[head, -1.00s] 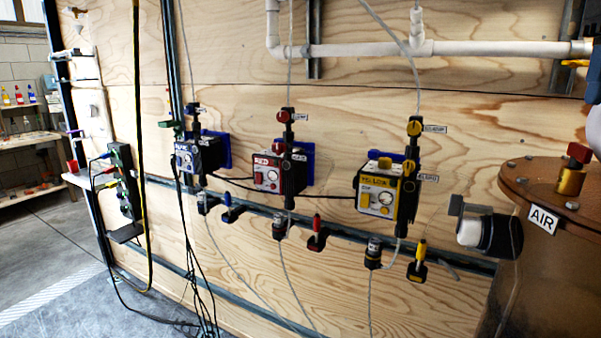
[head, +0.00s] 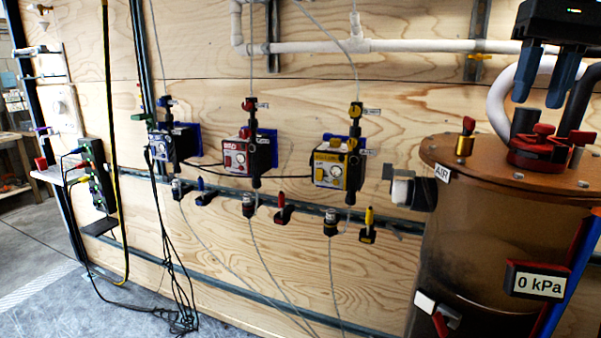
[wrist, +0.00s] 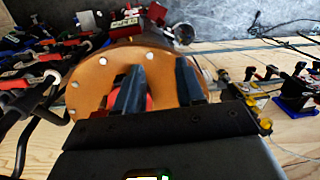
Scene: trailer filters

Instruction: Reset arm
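My gripper (head: 544,85) is at the top right of the head view, pointing down with its two blue fingers apart. Nothing is between the fingertips. It hangs above the copper-coloured tank lid (head: 480,172) and the red-handled fitting (head: 545,150) on it. A gap shows between fingers and fitting in the head view. In the wrist view my gripper (wrist: 160,85) is also open over the round lid (wrist: 90,85), and a red part shows behind the fingers. The rest of my arm is out of the head view.
Blue (head: 170,143), red (head: 240,157) and yellow (head: 335,167) pump units hang on the plywood wall, with thin tubes. A white pipe (head: 400,46) runs above. Hoses curve beside the tank. A 0 kPa display (head: 538,284) is on its front. Floor at lower left is clear except cables.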

